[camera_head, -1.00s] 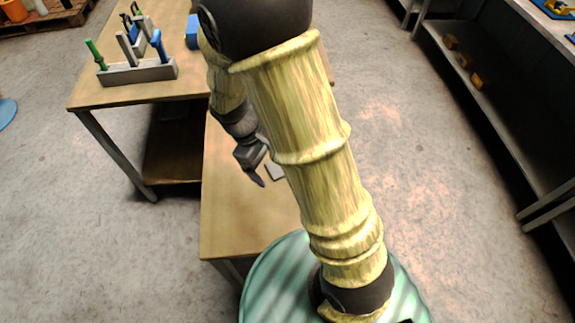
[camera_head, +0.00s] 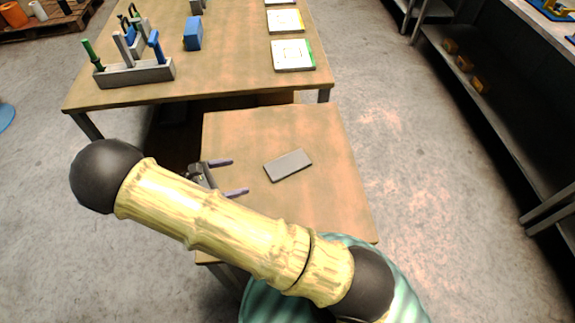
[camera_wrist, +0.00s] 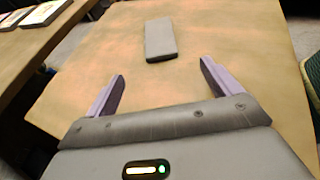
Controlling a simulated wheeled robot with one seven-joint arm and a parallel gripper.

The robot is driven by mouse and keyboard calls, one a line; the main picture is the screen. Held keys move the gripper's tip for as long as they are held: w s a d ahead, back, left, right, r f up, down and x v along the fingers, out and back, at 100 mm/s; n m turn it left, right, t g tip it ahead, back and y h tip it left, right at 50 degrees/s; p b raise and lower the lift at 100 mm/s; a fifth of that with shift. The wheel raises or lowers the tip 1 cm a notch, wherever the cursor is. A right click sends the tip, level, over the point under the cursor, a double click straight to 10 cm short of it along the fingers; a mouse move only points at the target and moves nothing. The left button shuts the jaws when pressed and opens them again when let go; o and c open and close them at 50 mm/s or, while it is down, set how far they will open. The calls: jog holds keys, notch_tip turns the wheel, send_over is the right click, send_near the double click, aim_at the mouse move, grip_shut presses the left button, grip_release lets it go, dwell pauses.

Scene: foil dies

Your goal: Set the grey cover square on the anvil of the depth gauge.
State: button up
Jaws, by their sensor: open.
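A flat grey rectangular plate, which looks like the grey cover (camera_head: 288,165), lies on the small wooden table. In the wrist view the grey cover (camera_wrist: 160,40) lies beyond my fingertips with its long side pointing away. My gripper (camera_head: 228,177) is open and empty, with its two purple fingers apart, just left of the cover and pointing toward it. In the wrist view my gripper (camera_wrist: 162,70) shows a clear gap between the fingers. I cannot make out the depth gauge or its anvil in these frames.
The small table (camera_head: 335,200) is otherwise bare. A larger table (camera_head: 245,80) behind it holds a grey rack (camera_head: 135,75) with upright tools, a blue block (camera_head: 193,33) and several cards (camera_head: 292,55). A dark shelf (camera_head: 490,110) stands at the right, across open floor.

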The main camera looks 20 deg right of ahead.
jog(key=p, duration=0.2)
send_near(289, 163)
jog(key=shift+d+f, duration=0.8)
jog(key=shift+d, duration=0.2)
jog(key=shift+r+p+x, duration=0.15)
jog(key=shift+p+x, duration=0.4)
jog(key=shift+x, duration=0.75)
jog(key=shift+r+p+x, duration=0.1)
jog(key=shift+p+x, duration=0.4)
jog(key=shift+x, duration=0.8)
jog(key=shift+w, duration=0.15)
jog(key=c, duration=1.2)
jog(key=shift+o, duration=0.2)
jog(key=shift+r, duration=0.1)
notch_tip(289, 163, up, 10)
jog(key=b, duration=0.1)
